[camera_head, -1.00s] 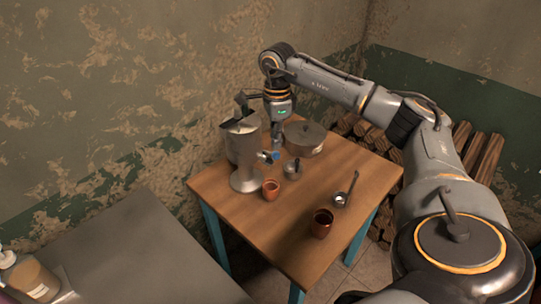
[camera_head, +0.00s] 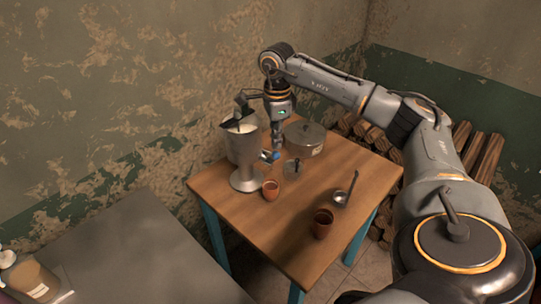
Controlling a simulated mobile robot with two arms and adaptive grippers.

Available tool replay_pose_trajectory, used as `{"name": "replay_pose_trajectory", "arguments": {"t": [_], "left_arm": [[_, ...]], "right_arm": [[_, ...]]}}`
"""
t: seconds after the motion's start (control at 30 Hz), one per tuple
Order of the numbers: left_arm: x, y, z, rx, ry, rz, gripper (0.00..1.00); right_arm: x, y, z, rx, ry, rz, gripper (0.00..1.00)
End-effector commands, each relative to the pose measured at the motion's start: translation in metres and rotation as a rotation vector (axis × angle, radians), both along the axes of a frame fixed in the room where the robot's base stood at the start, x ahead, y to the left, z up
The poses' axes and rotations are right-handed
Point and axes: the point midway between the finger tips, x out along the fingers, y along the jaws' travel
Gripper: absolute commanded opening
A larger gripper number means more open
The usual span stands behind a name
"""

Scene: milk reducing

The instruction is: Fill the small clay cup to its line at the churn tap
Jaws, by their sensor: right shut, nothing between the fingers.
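The small clay cup (camera_head: 270,190) stands upright on the table in front of the churn's foot, below and near the tap. The metal churn (camera_head: 243,152) stands at the table's back left, with a pale surface visible inside its top. Its tap has a blue handle (camera_head: 275,154) on the right side. My right gripper (camera_head: 277,149) points down beside the churn, shut and empty, with its tips close to the blue handle. I cannot tell whether they touch. The cup's line and contents are too small to make out. My left gripper is out of view.
A lidded metal pot (camera_head: 305,140) stands behind the tap, and a small metal lidded vessel (camera_head: 292,168) right of it. A ladle (camera_head: 345,190) and a darker clay cup (camera_head: 322,224) are on the wooden table (camera_head: 285,235). The table's front left is clear.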

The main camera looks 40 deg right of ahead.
Motion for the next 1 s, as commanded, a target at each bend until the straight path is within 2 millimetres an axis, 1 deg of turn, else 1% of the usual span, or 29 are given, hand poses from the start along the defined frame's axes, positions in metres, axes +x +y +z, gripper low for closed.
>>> {"name": "replay_pose_trajectory", "arguments": {"t": [1.0], "left_arm": [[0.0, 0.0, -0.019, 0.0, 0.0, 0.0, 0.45]], "right_arm": [[0.0, 0.0, -0.032, 0.0, 0.0, 0.0, 0.0]]}}
